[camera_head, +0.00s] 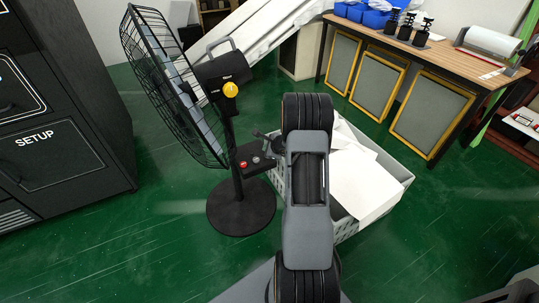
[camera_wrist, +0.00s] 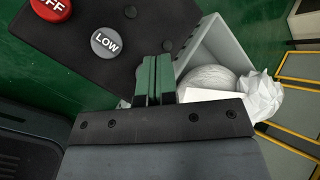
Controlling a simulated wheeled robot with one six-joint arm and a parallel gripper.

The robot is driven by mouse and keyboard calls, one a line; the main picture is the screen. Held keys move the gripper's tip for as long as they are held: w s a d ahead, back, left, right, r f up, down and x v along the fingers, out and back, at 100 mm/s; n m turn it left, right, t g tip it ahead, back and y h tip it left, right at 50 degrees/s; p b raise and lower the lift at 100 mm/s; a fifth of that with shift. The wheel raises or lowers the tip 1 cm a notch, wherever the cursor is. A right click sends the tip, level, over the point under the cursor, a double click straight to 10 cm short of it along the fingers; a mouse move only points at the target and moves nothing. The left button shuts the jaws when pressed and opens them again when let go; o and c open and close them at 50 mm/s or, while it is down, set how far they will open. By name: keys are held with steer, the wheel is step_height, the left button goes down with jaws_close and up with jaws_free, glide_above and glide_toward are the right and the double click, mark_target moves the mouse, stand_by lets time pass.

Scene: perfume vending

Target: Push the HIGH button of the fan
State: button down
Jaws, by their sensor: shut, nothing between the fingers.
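The black pedestal fan (camera_head: 238,185) stands on the green floor, with its caged head tilted. Its small control box (camera_head: 253,168) sits on the pole and shows a red button and a grey button. No HIGH label is visible. My gripper (camera_wrist: 155,60) is shut and empty, its green fingertips overlapping the panel's lower right part. Contact cannot be told. In the head view, my gripper (camera_head: 262,136) is beside the control box.
A grey crate (camera_head: 398,185) with white paper or bags stands right of the fan, close to my arm. A black cabinet (camera_head: 60,110) marked SETUP is at left. A wooden table (camera_head: 425,55) stands at back right. Green floor (camera_head: 120,240) is clear at front left.

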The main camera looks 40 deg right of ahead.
steer(key=shift+f, duration=0.2)
steer(key=shift+f+b, duration=0.25)
steer(key=shift+b, duration=0.45)
steer(key=shift+f+b, duration=0.45)
steer(key=shift+b, duration=0.1)
stand_by(0.7)
steer(key=shift+r, duration=0.2)
steer(key=shift+r+p, duration=0.5)
steer(key=shift+r, duration=0.2)
steer(key=shift+r, duration=0.1)
steer(key=shift+r+p, duration=1.8)
steer(key=shift+r, duration=0.65)
